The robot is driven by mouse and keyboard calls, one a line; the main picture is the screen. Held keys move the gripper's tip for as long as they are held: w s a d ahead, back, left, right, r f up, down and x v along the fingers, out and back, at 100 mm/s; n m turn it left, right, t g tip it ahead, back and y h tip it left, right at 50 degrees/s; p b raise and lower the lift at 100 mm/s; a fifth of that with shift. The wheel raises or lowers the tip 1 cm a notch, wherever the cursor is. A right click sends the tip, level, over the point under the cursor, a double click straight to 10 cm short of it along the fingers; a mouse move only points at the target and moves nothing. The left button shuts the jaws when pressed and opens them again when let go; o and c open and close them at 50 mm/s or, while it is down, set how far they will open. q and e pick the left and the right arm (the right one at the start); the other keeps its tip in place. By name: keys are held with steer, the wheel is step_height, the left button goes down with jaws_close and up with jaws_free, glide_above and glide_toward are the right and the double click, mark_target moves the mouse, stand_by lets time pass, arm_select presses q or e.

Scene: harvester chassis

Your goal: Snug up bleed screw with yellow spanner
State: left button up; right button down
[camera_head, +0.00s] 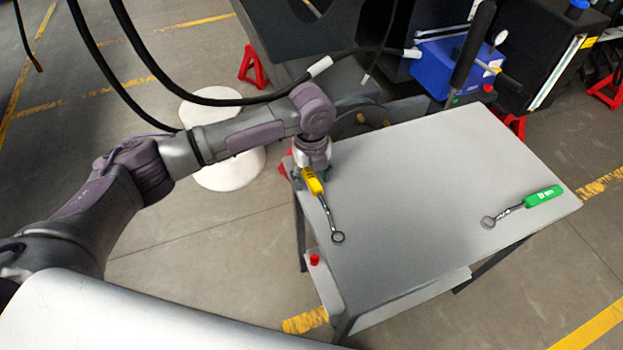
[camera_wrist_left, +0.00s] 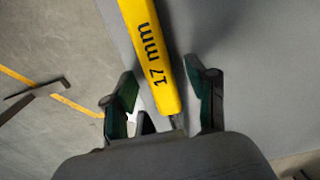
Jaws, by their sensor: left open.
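The yellow spanner (camera_head: 312,182) lies at the left edge of the grey table, its ring end pointing toward the table's front. Its yellow handle (camera_wrist_left: 152,50), marked 17 mm, also shows in the left wrist view. My left gripper (camera_head: 306,178) is over the handle's far end. In the left wrist view my left gripper (camera_wrist_left: 164,88) is open, with one green-padded finger on each side of the handle and gaps visible. I cannot make out the bleed screw for certain. My right gripper is not in view.
The grey table (camera_head: 430,170) is mostly bare. A green-handled spanner (camera_head: 541,197) lies at its right. A small red knob (camera_head: 315,259) sits by the left front edge. A blue box (camera_head: 450,68) stands behind, with black hoses (camera_head: 235,99) hanging at the upper left.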

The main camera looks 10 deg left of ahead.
arm_select(q)
jaws_close()
steer(key=shift+r, duration=0.1)
stand_by(0.4)
steer(key=shift+r, duration=0.7)
step_height(320, 180, up, 3)
steer(key=shift+w+f, duration=0.1)
steer(key=s+d+r, duration=0.6)
steer(key=s+d, duration=0.1)
steer(key=d, duration=0.2)
steer(key=shift+s+d+r+b, duration=0.15)
steer(key=shift+s+r+b, duration=0.05)
steer(key=shift+r+b, duration=0.25)
steer(key=c, duration=0.6)
jaws_free()
jaws_close()
steer(key=shift+f, duration=0.1)
